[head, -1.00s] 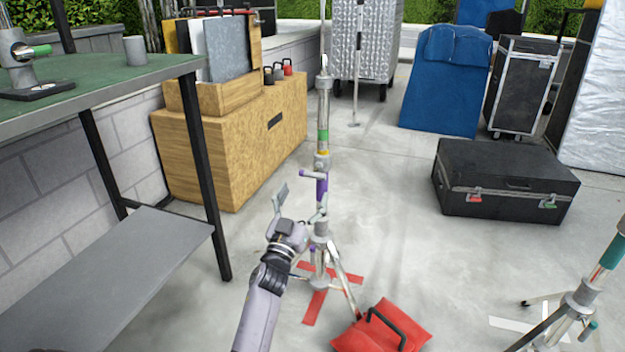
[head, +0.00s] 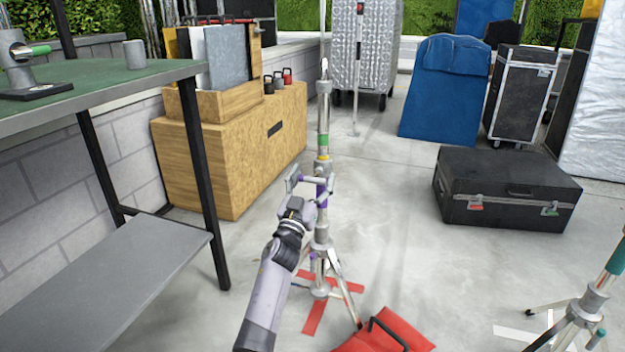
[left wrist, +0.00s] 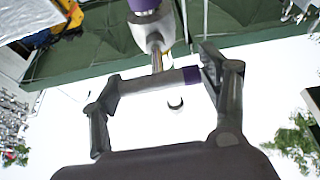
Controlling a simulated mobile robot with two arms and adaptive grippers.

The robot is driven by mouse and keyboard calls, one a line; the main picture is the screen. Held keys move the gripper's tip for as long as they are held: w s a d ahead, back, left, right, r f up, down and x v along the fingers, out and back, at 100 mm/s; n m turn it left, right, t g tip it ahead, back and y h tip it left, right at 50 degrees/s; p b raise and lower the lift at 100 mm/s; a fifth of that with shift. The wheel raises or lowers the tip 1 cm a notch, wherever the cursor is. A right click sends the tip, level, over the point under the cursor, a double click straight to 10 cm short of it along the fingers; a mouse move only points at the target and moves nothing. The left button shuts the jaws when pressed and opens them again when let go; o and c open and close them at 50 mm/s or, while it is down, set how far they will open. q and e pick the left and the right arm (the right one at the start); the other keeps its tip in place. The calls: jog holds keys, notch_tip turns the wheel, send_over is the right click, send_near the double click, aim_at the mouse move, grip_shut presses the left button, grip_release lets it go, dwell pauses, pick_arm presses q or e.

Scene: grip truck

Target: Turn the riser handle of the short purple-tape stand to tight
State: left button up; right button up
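The short stand with purple tape (head: 321,190) stands upright in the middle of the head view. Its grey riser handle with a purple end (left wrist: 160,82) sticks out sideways from the post. My left gripper (head: 312,183) is open at the height of this handle, with its fingers spread to either side. In the left wrist view the handle lies crosswise between the fingertips, its purple end close to the right-hand finger. I cannot tell whether either finger touches it. The gripper partly hides the post and handle in the head view. My right gripper is not in view.
A green-topped bench (head: 100,88) with a lower shelf stands at left. A red sandbag (head: 395,335) lies by the stand's legs, over red floor tape (head: 316,316). A black case (head: 507,187) and a green-taped stand (head: 590,297) are at right. Floor between them is clear.

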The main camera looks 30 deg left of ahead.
pick_arm(q)
jog(key=c, duration=0.8)
